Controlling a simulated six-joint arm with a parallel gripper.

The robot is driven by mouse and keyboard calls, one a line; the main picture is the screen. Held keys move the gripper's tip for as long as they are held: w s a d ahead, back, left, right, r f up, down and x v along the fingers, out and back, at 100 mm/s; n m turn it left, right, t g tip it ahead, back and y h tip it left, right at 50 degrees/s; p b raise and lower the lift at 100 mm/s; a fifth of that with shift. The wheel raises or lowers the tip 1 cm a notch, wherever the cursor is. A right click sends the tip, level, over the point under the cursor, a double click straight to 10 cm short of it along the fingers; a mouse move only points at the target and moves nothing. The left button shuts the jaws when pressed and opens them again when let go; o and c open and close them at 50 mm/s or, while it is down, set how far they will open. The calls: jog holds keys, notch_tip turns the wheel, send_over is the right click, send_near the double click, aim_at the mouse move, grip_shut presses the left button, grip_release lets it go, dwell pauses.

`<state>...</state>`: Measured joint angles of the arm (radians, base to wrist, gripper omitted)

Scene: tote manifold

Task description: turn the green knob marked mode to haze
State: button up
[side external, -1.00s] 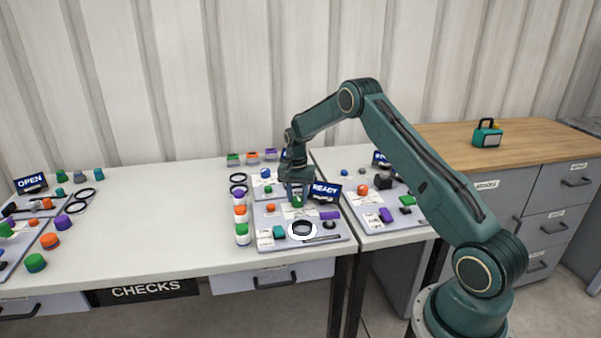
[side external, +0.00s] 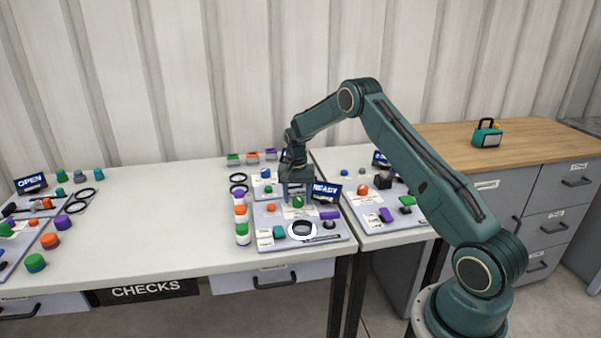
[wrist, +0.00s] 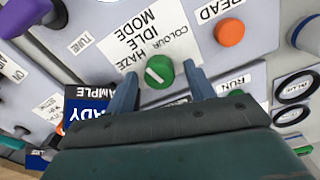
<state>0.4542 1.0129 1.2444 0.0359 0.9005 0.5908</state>
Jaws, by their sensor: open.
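The green knob (wrist: 159,72) is on a grey panel (side external: 262,222) and bears a white pointer line. In the wrist view the line slants from upper left to lower right. The knob also shows in the side view (side external: 298,202) below my gripper (side external: 298,197). My gripper (wrist: 163,84) is open, one finger at each side of the knob in the wrist view, with a gap to it. I hold nothing.
A small sign (side external: 326,193) reading READY stands just right of my gripper. Stacked coloured pieces (side external: 240,212) stand left; the table's left middle is clear.

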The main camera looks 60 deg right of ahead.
jog(key=shift+d+m, duration=0.1)
jog(key=shift+m, duration=0.5)
jog(key=shift+m, duration=0.8)
notch_tip(320, 180, up, 14)
jog(key=s+a+r+n+t, duration=0.2)
jog(key=s+a+r+n, duration=0.3)
jog(key=a+r, duration=0.7)
jog(key=shift+s+a+r, duration=0.15)
jog(key=shift+s+r, duration=0.9)
jog(key=shift+s, duration=0.15)
jog(key=shift+h, duration=0.3)
jog(key=m+g+h, duration=0.1)
jog(key=m+h, duration=0.3)
jog(key=m, duration=0.2)
send_near(296, 198)
jog(key=v, duration=0.5)
jog(key=shift+s+r, duration=0.1)
jog(key=shift+s, duration=0.1)
